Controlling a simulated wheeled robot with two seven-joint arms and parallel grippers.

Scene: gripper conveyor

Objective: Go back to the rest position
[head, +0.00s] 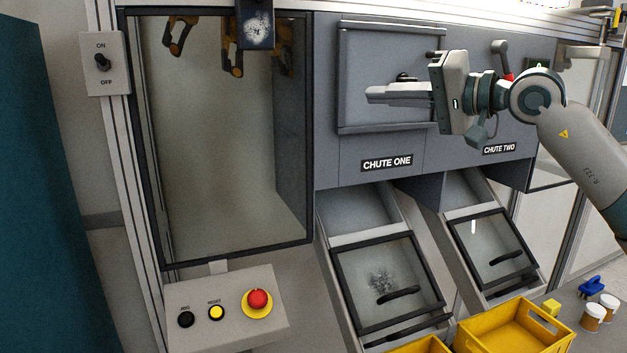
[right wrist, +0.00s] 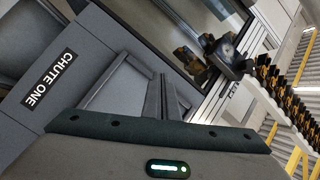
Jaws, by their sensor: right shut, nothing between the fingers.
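My right gripper (head: 385,95) is in the head view, in front of the closed grey door panel above the CHUTE ONE label (head: 387,163). Its fingers point left and are shut with nothing between them. In the right wrist view the shut fingers (right wrist: 155,90) point up the picture, with the CHUTE ONE label (right wrist: 48,82) to their left. My left gripper does not show in either view.
A control box (head: 227,308) with a red button stands at lower left. Two sloping chutes with framed covers (head: 388,282) lie below the gripper. Yellow crates (head: 510,330) stand at lower right. A glazed cabinet (head: 225,140) with hanging grippers is left of the panel.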

